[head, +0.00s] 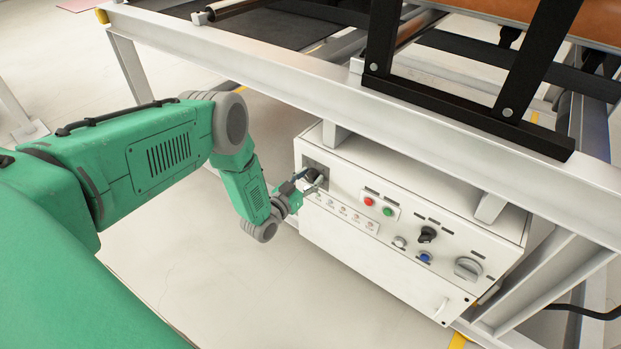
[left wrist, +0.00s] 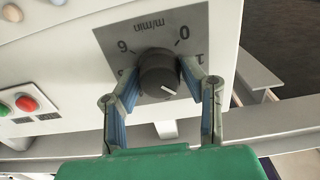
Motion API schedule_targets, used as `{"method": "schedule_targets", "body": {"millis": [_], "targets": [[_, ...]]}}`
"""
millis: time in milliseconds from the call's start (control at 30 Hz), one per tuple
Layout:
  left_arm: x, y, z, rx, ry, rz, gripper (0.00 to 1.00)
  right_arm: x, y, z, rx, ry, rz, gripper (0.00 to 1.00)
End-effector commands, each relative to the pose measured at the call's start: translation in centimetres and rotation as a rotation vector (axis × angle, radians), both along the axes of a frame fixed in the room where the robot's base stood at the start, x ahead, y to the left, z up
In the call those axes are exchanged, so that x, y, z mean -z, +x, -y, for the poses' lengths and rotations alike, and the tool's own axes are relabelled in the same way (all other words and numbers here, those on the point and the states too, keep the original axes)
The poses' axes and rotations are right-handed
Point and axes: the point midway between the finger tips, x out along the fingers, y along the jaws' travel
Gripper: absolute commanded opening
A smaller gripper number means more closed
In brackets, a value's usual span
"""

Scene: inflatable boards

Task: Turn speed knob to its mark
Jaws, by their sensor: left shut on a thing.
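The speed knob (left wrist: 159,72) is a round dark knob on a grey dial plate (left wrist: 120,40) marked "m/min". Figures 0 and 6 show clearly at the top and a 1 at the right; others are hidden by the fingers and knob. A short white line on the knob face points toward the lower right in the left wrist view. My left gripper (left wrist: 160,82) has its blue-padded fingers on both sides of the knob, shut on it. In the head view, the knob (head: 312,175) is partly covered by my left gripper (head: 304,182). My right gripper is out of view.
The white control box (head: 350,238) hangs under a white frame beam (head: 260,80). Beside the dial are a red button (head: 368,201), a green button (head: 388,211), a black selector (head: 428,235), a blue knob (head: 424,257) and a grey rotary switch (head: 468,268). Floor below is clear.

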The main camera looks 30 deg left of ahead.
Motion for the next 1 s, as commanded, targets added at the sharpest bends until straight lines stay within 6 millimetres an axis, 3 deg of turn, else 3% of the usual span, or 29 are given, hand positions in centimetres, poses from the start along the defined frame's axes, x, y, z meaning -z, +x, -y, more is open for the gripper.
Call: {"method": "schedule_targets", "body": {"millis": [67, 100, 167, 567, 1000], "targets": [[0.0, 0.0, -0.1, -0.002, 0.001, 0.0, 0.08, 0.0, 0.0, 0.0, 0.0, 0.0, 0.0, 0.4], [0.0, 0.0, -0.1, -0.002, 0.001, 0.0, 0.4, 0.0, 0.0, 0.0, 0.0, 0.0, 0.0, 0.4], [0.0, 0.0, -0.1, -0.001, 0.002, 0.0, 0.56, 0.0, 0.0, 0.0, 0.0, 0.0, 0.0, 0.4], [0.0, -0.6, -0.1, -0.001, 0.002, -0.001, 0.56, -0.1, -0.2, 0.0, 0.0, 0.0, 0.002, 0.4], [0.2, -9.0, -0.8, -0.002, 0.0, -0.004, 0.56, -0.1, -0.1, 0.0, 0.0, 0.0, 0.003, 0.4]]}}
